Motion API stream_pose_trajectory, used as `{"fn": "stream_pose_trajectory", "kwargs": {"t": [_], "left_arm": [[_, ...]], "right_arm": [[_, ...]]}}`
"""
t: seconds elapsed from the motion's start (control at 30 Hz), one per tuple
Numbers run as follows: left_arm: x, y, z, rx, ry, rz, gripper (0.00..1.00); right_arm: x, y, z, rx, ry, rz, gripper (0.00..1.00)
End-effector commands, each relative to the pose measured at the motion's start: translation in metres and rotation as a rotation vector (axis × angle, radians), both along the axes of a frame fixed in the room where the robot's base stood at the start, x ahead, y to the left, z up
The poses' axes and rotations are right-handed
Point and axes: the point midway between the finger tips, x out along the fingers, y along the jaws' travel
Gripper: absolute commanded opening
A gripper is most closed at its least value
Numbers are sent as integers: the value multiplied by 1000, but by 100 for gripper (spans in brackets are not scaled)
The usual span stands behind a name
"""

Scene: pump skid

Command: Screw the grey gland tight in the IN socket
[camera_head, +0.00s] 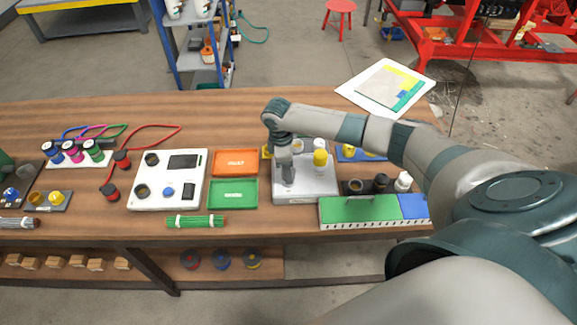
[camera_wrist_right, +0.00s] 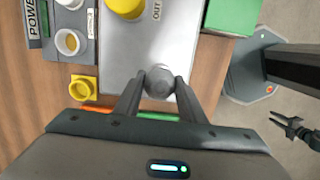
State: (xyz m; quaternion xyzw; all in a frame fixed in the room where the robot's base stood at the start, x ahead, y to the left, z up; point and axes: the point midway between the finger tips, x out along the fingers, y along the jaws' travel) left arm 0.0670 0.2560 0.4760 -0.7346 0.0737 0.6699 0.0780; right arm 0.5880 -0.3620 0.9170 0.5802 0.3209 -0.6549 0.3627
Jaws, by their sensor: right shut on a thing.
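The silver box (camera_head: 308,188) stands on the bench, right of the middle in the head view. My right gripper (camera_head: 286,180) points down over its left part. In the right wrist view my right gripper (camera_wrist_right: 158,88) is shut on the grey gland (camera_wrist_right: 158,80), held between its fingertips at the box's lower edge. The fingers hide the IN socket, so I cannot tell how deep the gland sits. A yellow gland (camera_wrist_right: 126,5) stands beside the OUT label; it also shows in the head view (camera_head: 320,158). A small dark claw, probably my left gripper (camera_wrist_right: 283,122), shows at the right edge.
An orange tray (camera_head: 235,162) and a green tray (camera_head: 233,194) lie left of the box. A white panel (camera_head: 168,180) is further left. A green and blue block (camera_head: 360,209) and several small bottles stand to the right. A yellow ring part (camera_wrist_right: 83,88) is beside the box.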

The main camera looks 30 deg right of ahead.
Motion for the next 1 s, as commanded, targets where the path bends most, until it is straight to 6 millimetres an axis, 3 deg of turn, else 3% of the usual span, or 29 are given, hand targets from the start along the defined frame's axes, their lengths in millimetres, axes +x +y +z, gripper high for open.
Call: {"fn": "stream_pose_trajectory", "kwargs": {"t": [0.17, 0.5, 0.77, 0.8, 0.87, 0.9, 1.0], "left_arm": [[0, 0, 0, 0, 0, 0, 31], [0, 0, 0, 0, 0, 0, 31], [0, 0, 0, 0, 0, 0, 31], [0, 0, 0, 0, 0, 0, 31], [0, 0, 0, 0, 0, 0, 31], [0, 0, 0, 0, 0, 0, 31], [0, 0, 0, 0, 0, 0, 31]], "right_arm": [[0, 0, 0, 0, 1, -48, 15], [0, 0, 0, 1, 2, -371, 15], [0, 0, 0, 0, 0, -400, 15], [0, 0, 0, 0, 0, -400, 39], [0, 0, 0, 0, 0, -399, 53], [0, 0, 0, 0, 0, -399, 58], [0, 0, 0, 0, 0, -399, 58]]}}
